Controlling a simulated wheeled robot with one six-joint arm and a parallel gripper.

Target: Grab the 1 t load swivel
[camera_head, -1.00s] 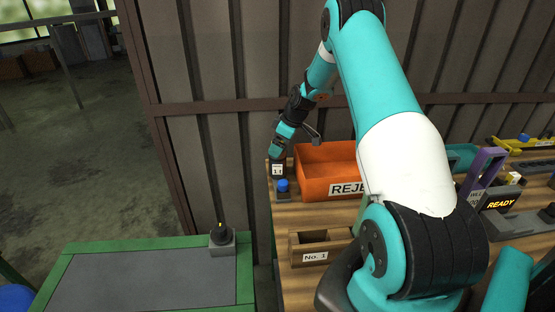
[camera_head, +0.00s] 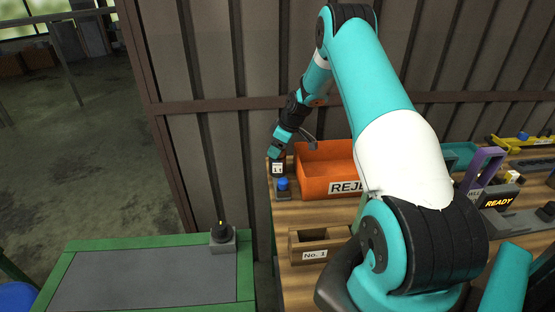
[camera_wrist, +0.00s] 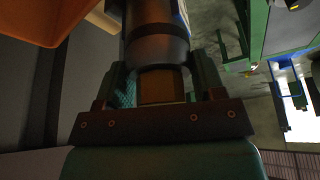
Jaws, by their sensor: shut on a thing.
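My gripper (camera_head: 277,158) is at the back left corner of the wooden bench, right at a small stand with a white "1 t" label (camera_head: 277,169). In the wrist view my gripper (camera_wrist: 160,88) has its two fingers closed on either side of a dark, rounded cylindrical body, the 1 t load swivel (camera_wrist: 158,45). The swivel's far end runs out of the top of the wrist view. In the head view the swivel is too small and covered to make out apart from the gripper. I cannot tell whether it still touches its stand.
An orange REJECT bin (camera_head: 325,170) stands close to the right of my gripper. A blue knob (camera_head: 283,184) is just in front of the label. A wooden No. 1 box (camera_head: 308,254) sits nearer. The corrugated wall (camera_head: 215,150) is close behind. A green-framed table (camera_head: 150,275) is front left.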

